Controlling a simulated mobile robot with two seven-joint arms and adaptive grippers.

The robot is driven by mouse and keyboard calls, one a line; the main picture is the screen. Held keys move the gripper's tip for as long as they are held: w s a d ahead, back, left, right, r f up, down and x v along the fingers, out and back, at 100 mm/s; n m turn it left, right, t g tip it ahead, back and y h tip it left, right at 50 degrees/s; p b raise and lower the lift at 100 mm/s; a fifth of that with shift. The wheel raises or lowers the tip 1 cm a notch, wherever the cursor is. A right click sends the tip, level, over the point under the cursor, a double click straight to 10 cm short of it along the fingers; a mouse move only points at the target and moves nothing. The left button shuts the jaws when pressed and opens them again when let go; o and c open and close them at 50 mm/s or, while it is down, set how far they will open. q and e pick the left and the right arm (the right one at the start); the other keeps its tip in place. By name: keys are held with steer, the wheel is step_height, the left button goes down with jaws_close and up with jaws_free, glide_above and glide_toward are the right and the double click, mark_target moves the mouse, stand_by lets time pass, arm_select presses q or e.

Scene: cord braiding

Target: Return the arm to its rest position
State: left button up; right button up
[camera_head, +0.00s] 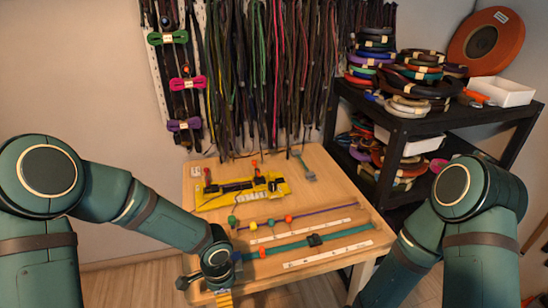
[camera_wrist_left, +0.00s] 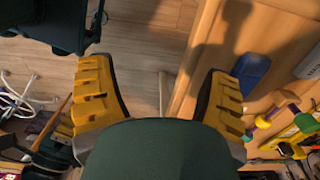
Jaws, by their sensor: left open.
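My left arm (camera_head: 150,215) reaches from the left to the near left corner of the wooden table (camera_head: 340,185). My left gripper (camera_head: 223,298) points down at the table's front edge, partly cut off by the bottom of the picture. In the left wrist view its two yellow fingers stand wide apart (camera_wrist_left: 160,100), with only floor and the table's edge between them. It is open and empty. My right arm (camera_head: 480,240) hangs bent at the right, and its gripper is out of view.
A teal strap (camera_head: 290,247) with a black buckle and a purple cord (camera_head: 325,211) with beads lie near the gripper. A yellow piece (camera_head: 215,202) lies behind them. Cords (camera_head: 270,75) hang at the back. A black shelf (camera_head: 440,127) with coils stands right. Floor (camera_wrist_left: 150,60) is open beside the table.

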arm_select(q)
steer(key=s+d+f+n+t+h, duration=0.1)
steer(key=s+f+n+h, duration=0.3)
steer(key=s+f+n, duration=0.5)
steer(key=d+n, duration=0.1)
steer(key=n, duration=0.6)
steer(key=shift+s+d+t, duration=0.3)
steer(key=shift+s+d, duration=0.05)
steer(key=shift+w+n, duration=0.1)
steer(key=shift+n, duration=0.2)
